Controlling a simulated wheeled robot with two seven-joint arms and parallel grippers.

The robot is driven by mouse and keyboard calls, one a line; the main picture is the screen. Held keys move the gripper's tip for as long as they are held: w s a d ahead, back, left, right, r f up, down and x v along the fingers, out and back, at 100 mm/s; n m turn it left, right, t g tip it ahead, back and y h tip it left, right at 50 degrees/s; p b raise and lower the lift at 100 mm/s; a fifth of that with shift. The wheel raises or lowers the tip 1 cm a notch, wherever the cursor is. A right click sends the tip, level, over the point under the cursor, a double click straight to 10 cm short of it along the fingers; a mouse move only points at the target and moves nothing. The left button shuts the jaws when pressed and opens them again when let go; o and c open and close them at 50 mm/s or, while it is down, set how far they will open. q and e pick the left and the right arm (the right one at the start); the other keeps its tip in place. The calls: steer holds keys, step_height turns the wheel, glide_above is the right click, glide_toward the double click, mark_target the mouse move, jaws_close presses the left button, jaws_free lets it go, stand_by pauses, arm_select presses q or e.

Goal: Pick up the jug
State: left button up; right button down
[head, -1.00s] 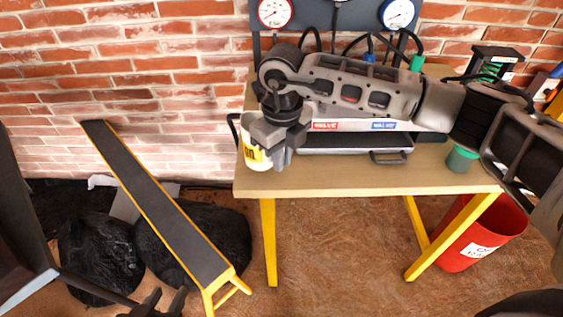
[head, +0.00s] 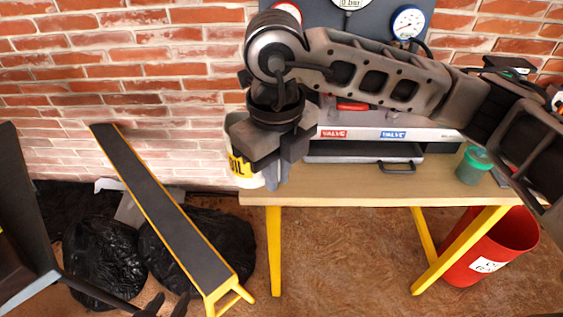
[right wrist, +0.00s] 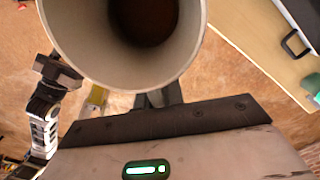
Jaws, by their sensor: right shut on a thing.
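The jug (head: 239,165) is white with a yellow label that reads partly as "OIL". My right gripper (head: 272,172) is shut on it and holds it, nearly upright, in front of the table's left end, clear of the top. The gripper and wrist hide the jug's right side. In the right wrist view I look into the jug's round open mouth (right wrist: 75,50), and its inside is dark. My left gripper (head: 167,303) shows only as dark fingertips at the bottom edge of the head view, spread apart and empty, far from the jug.
A red bin (head: 495,245) stands at right. A dark sloped beam (head: 165,205) and black bags (head: 105,255) are at left.

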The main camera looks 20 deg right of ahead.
steer(key=shift+s+a+r, duration=0.3)
steer(key=shift+s, duration=0.3)
steer(key=shift+s+a+r, duration=0.3)
steer(key=shift+s+a, duration=0.05)
steer(key=shift+s, duration=0.2)
steer(key=shift+s+a+r, duration=0.3)
steer(key=shift+s, duration=0.3)
